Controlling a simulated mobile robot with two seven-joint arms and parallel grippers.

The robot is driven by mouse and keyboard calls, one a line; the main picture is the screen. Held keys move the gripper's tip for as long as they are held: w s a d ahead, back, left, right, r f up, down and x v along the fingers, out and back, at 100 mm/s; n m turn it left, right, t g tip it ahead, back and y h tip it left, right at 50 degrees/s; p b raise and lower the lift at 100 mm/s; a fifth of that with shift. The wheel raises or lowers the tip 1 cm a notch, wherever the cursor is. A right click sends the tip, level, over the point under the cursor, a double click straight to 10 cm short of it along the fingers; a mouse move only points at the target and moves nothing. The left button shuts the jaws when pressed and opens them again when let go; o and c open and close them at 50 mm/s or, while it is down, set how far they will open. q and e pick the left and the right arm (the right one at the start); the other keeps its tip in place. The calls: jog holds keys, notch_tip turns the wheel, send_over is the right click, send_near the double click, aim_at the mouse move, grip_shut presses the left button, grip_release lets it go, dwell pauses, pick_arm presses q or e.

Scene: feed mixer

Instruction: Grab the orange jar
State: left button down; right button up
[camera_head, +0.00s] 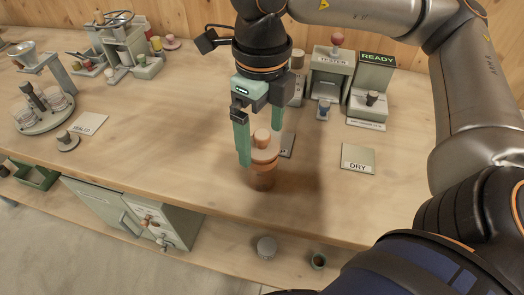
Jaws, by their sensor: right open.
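The orange jar (262,180) stands upright near the front edge of the wooden table, with a paler lid and a round knob on top. My right gripper (260,146) comes down over it from above and is open. One green finger is at the lid's left side and the other is at its far right side, partly behind the knob and lid. I cannot tell whether either finger touches the jar. My left gripper is not in view.
A "DRY" card (358,159) lies to the right, and a dark-edged card (287,145) lies partly hidden behind the jar. The tester (330,75) and the "READY" box (373,80) stand behind. A round tray (45,120) is far left. The table left of the jar is clear.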

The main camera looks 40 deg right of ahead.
aim_at(264, 149)
jog(key=f, duration=0.4)
jog(key=shift+s+f, duration=0.15)
jog(key=shift+s, duration=0.05)
jog(key=shift+c, duration=0.2)
jog(key=c, duration=1.5)
